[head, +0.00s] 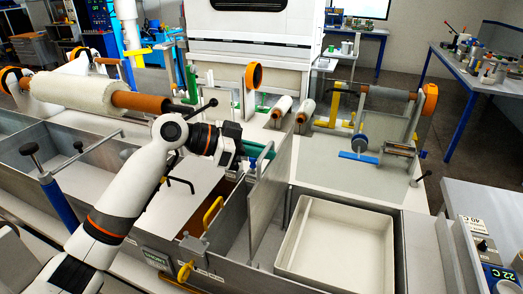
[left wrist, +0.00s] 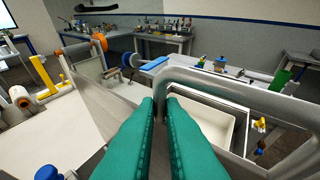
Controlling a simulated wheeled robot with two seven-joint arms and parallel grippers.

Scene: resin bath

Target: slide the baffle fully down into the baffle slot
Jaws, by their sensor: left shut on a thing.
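The baffle (head: 269,205) is a thin grey panel standing upright in the metal bath (head: 232,228), between the brown resin part and a white tray. My left gripper (head: 268,150), with teal fingers, is at the baffle's top edge. In the left wrist view the teal fingers (left wrist: 161,103) are closed together on grey metal, and a thick grey bar (left wrist: 235,92) arches away to the right. The baffle slot is not clearly visible, and I cannot tell how deep the baffle's lower edge sits. My right gripper is not in view.
The white tray (head: 340,242) lies right of the baffle. A yellow handle (head: 212,215) stands in the brown resin part, and a yellow valve (head: 185,271) is on the front wall. Rollers (head: 388,92) stand behind. Another grey tank (head: 85,178) is at left.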

